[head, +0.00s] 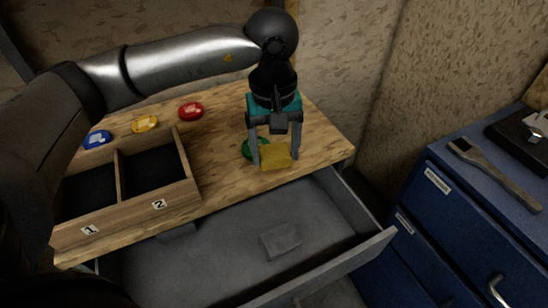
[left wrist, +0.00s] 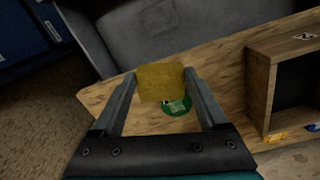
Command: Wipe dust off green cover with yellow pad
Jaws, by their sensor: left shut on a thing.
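My left gripper (head: 276,156) is shut on a yellow pad (head: 276,157), a small block held between its two fingers. The pad also shows in the left wrist view (left wrist: 161,82) at the fingertips. The green cover (head: 248,149) lies on the wooden top near its right end, partly hidden behind the gripper and pad. In the left wrist view the green cover (left wrist: 178,107) shows just beyond the pad's lower edge, with a pale mark on it. I cannot tell whether pad and cover touch. My right gripper is not in view.
Red (head: 191,111), yellow (head: 145,124) and blue (head: 97,139) covers lie in a row at the back. A wooden tray (head: 190,190) with two compartments stands left. An open grey drawer (head: 215,274) juts out below, holding a grey block (head: 281,240). A blue cabinet (head: 440,205) carries a brush (head: 497,174).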

